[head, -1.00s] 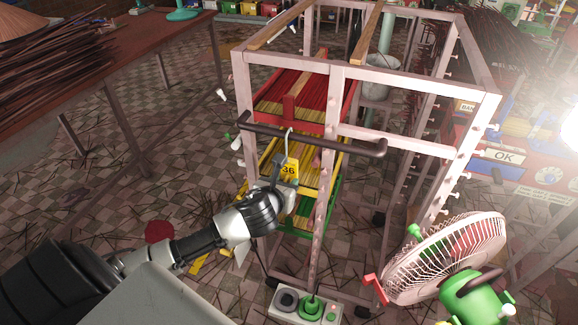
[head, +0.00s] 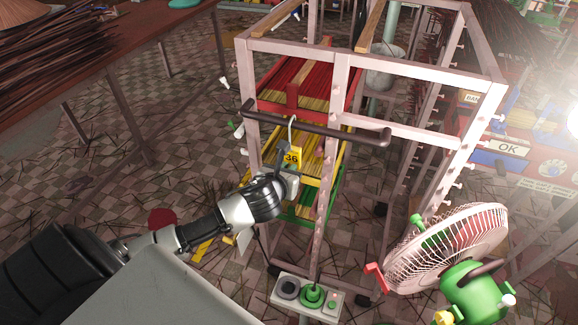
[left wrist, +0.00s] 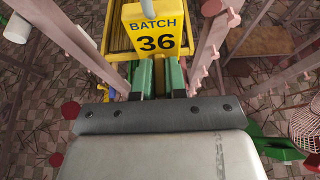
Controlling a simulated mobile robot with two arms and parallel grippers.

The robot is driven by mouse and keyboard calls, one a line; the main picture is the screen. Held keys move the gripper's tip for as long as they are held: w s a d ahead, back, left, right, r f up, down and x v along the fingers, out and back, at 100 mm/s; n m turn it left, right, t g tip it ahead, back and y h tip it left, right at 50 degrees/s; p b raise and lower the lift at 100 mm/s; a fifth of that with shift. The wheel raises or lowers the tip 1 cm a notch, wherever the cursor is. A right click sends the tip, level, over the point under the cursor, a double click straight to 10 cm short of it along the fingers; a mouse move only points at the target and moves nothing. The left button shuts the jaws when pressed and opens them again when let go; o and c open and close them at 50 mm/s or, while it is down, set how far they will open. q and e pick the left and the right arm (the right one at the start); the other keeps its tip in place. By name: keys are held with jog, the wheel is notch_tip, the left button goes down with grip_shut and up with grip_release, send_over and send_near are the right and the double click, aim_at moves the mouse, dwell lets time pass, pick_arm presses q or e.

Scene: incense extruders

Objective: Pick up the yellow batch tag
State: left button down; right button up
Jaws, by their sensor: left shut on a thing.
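The yellow batch tag (head: 293,157) reads "36" and hangs from a pale hook below the dark handle bar (head: 315,127) of the pink metal rack. In the left wrist view the tag (left wrist: 157,28) reads "BATCH 36" and fills the upper middle. My left gripper (head: 287,168) is at the tag's lower edge. In the left wrist view its two fingers (left wrist: 160,78) are closed in on the tag's bottom, and the exact contact is partly hidden by the tag. My right gripper is not in view.
The rack (head: 360,93) holds red, yellow and green trays of sticks. A pink fan with a green base (head: 474,290) stands at the right front. A control box with a green knob (head: 308,297) stands below the rack. A table (head: 150,30) with dark sticks is at the upper left.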

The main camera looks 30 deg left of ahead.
aim_at(292, 156)
pick_arm(q)
jog(key=r, duration=0.4)
jog(key=shift+s+d+r, duration=0.15)
jog(key=shift+s+r, duration=0.05)
jog(key=shift+s, duration=0.05)
jog(key=d+p+v, duration=0.2)
jog(key=p+v, duration=0.7)
jog(key=v, duration=1.2)
jog(key=shift+d+r+p, duration=0.3)
jog(key=shift+r, duration=0.05)
